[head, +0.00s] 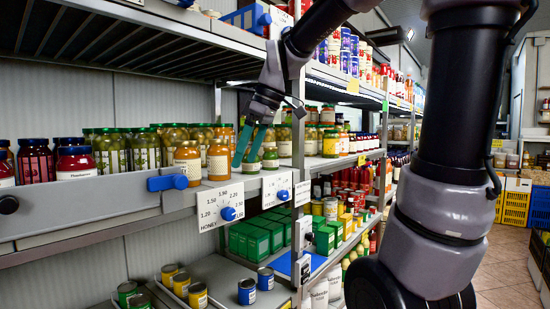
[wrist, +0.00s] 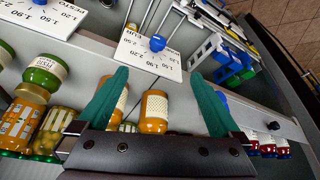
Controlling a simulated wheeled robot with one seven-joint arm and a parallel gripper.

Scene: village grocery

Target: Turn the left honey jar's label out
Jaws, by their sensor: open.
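Two amber honey jars stand upright near the shelf's front edge, the left one (head: 188,163) and the right one (head: 218,162). In the wrist view the order is reversed: the left jar (wrist: 154,111) appears between my fingers with a pale label in sight, and the right jar (wrist: 122,101) is partly hidden by one finger. My gripper (head: 245,157) is open and empty, its teal fingers pointing down just right of the jars in the head view. It also shows in the wrist view (wrist: 157,75). It appears apart from both jars.
A price board with a blue knob (head: 221,207) hangs from the shelf edge below the jars. Red jars (head: 76,163) stand to the left, green-lidded jars (head: 145,150) behind. An upper shelf (head: 165,40) overhangs. A metal post (head: 298,150) stands to the right.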

